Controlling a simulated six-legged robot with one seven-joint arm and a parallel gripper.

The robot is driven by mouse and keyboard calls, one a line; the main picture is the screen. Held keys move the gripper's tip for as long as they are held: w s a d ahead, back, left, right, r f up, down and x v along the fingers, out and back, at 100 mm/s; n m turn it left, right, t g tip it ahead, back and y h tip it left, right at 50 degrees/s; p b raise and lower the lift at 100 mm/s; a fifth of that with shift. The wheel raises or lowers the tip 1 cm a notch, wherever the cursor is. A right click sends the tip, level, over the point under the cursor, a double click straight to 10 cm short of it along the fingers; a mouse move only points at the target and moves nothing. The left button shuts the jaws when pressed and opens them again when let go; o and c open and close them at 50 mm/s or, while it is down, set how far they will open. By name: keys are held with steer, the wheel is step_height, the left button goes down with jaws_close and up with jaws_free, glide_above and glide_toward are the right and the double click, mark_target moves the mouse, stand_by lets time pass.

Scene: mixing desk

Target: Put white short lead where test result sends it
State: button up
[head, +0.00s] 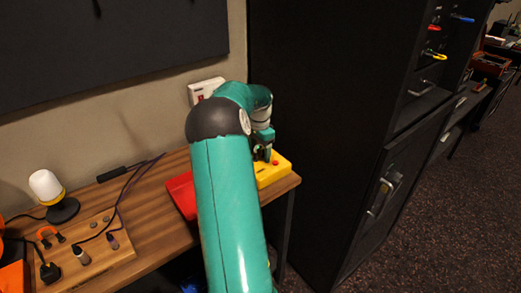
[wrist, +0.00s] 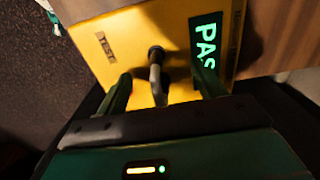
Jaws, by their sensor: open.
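The yellow tester box (wrist: 120,52) has a label reading TEST and a dark display (wrist: 206,45) with green letters "PAS", the rest cut off by my finger. A dark-tipped, greyish plug-like piece (wrist: 157,72) stands at the box's face between my fingers; I cannot tell if it belongs to the white short lead. No clearly white lead shows. My gripper (wrist: 161,90) is open, with one finger on each side of that piece. In the head view the yellow box (head: 275,171) sits at the desk's right end, with my gripper over it.
A red tray (head: 181,192) lies left of the box, partly behind my arm. A wooden board (head: 115,262) with plugs and dark cables, a white lamp (head: 47,187) and orange items (head: 12,275) are further left. A tall black cabinet (head: 325,130) stands close on the right.

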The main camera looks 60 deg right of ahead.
jaws_close()
steer(key=shift+r, duration=0.1)
steer(key=shift+r, duration=2.95)
